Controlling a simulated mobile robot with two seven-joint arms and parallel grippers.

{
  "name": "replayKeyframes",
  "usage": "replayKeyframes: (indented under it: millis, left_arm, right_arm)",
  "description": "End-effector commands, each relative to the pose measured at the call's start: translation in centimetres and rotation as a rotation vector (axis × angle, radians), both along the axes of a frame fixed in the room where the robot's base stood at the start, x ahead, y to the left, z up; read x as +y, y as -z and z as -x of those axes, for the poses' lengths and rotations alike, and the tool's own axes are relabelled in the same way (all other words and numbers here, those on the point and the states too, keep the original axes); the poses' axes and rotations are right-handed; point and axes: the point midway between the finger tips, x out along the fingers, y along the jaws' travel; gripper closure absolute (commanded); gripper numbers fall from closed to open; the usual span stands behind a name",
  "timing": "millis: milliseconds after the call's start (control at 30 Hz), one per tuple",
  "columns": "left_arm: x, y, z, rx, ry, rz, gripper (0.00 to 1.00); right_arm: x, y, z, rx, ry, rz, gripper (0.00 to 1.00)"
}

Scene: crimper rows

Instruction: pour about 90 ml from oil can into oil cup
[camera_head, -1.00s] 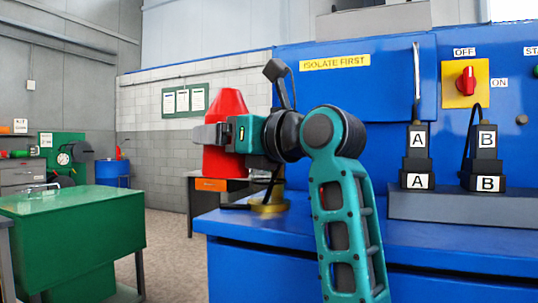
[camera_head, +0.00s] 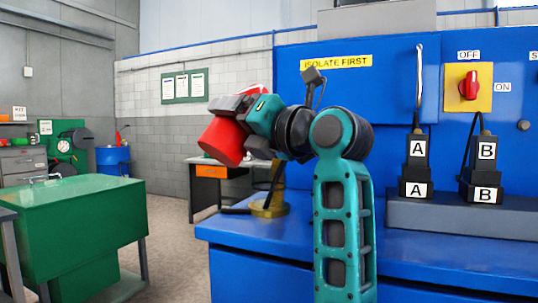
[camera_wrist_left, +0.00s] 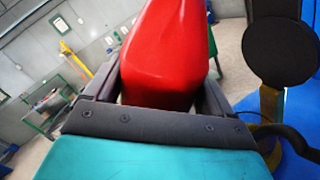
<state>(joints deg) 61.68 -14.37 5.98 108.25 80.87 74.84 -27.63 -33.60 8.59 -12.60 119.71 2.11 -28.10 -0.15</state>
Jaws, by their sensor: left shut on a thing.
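The red oil can (camera_head: 222,142) is in my left gripper (camera_head: 232,108), which is shut on its body. The can is tilted, its base to the lower left and its upper end to the upper right, partly hidden by the gripper. In the left wrist view the red can (camera_wrist_left: 168,50) sits between the two dark fingers. A brass-coloured round cup (camera_head: 268,209), apparently the oil cup, stands on the blue bench below and right of the can, partly hidden behind dark parts. No stream of oil can be made out. My right gripper is not in view.
The blue bench (camera_head: 430,262) carries a grey block with plugs lettered A (camera_head: 416,165) and B (camera_head: 483,168). A red switch (camera_head: 468,84) is on the blue panel behind. A green table (camera_head: 80,212) stands at the left, with open floor between.

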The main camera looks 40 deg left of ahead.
Motion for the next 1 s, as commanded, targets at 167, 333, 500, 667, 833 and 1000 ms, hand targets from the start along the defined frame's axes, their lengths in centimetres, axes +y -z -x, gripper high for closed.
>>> replayKeyframes:
  millis: [167, 333, 500, 667, 833, 1000]
  left_arm:
    - [0.1, 0.4, 0.2, 0.112, -0.001, -0.020, 0.56]
    - [0.1, 0.7, 0.7, 0.220, -0.002, -0.039, 0.56]
    - [0.1, 0.9, 0.9, 0.331, 0.001, -0.054, 0.56]
    - [0.2, 1.3, 1.1, 0.415, 0.000, -0.068, 0.56]
    - [0.2, 2.6, 1.2, 0.501, 0.000, -0.082, 0.56]
    - [0.2, 2.5, 1.3, 0.587, -0.001, -0.097, 0.56]
  right_arm:
    - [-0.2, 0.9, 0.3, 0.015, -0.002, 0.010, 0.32]
    - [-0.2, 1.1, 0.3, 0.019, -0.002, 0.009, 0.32]
    - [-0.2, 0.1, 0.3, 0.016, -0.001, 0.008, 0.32]
    - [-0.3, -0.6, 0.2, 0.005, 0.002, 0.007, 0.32]
    - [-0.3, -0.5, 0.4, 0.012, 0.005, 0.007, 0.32]
    - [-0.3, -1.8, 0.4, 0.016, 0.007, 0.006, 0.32]
